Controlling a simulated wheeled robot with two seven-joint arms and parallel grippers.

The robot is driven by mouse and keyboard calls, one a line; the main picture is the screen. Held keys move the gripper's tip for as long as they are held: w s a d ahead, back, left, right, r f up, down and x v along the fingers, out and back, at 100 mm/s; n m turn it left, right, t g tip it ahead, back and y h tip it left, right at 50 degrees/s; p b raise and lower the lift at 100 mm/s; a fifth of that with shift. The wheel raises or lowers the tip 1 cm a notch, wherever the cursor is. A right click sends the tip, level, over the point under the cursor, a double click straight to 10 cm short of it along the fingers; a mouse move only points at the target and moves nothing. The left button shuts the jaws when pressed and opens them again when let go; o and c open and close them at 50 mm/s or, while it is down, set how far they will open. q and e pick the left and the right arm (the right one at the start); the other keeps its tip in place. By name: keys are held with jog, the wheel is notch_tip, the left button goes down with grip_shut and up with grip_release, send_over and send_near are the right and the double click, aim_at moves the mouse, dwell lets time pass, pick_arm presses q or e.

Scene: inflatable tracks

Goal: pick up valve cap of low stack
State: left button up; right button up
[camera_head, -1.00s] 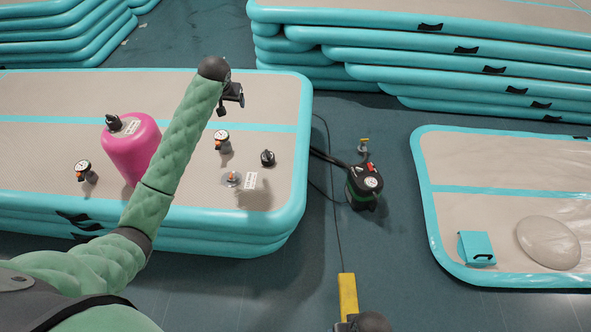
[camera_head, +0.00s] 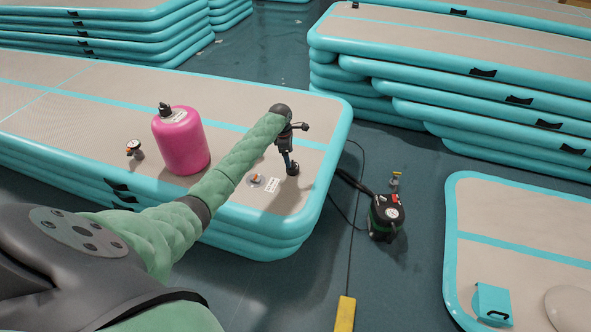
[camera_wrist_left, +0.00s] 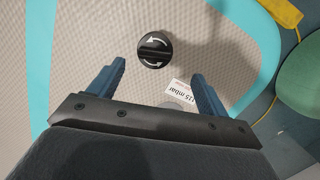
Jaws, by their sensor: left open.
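The black valve cap (camera_head: 292,168) lies on the top of the low stack (camera_head: 110,90), near its right end. In the left wrist view the cap (camera_wrist_left: 155,49) is round, with a raised bar and white curved arrows. My left gripper (camera_head: 288,160) points down over the cap. In the left wrist view its blue fingers (camera_wrist_left: 156,70) are apart, with the cap just beyond and between their tips. I see no contact. The open valve (camera_head: 257,180) and a white label (camera_head: 272,185) lie left of the cap. My right gripper does not show.
A pink cylinder (camera_head: 181,140) and a pressure gauge (camera_head: 135,149) stand on the low stack. A pump (camera_head: 385,217) with a hose stands on the floor at right. A yellow strip-like object (camera_head: 345,314) shows at the bottom edge. Taller stacks (camera_head: 460,65) are behind.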

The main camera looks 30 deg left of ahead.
aim_at(292, 164)
pick_arm(q)
jog(key=shift+d+n, duration=0.15)
jog(key=shift+n, duration=0.25)
jog(key=shift+w+d+f+b, duration=0.1)
jog(key=shift+w+f+b, duration=0.15)
jog(key=shift+f, duration=1)
jog(key=shift+w+d+f+b, duration=0.1)
jog(key=shift+w+f, duration=0.2)
jog(key=shift+f, duration=0.95)
jog(key=shift+w+d+f+b, duration=0.1)
jog(key=shift+w+f+b, duration=0.15)
jog(key=shift+f, duration=1)
jog(key=c, duration=1.1)
jog(key=shift+o, duration=0.2)
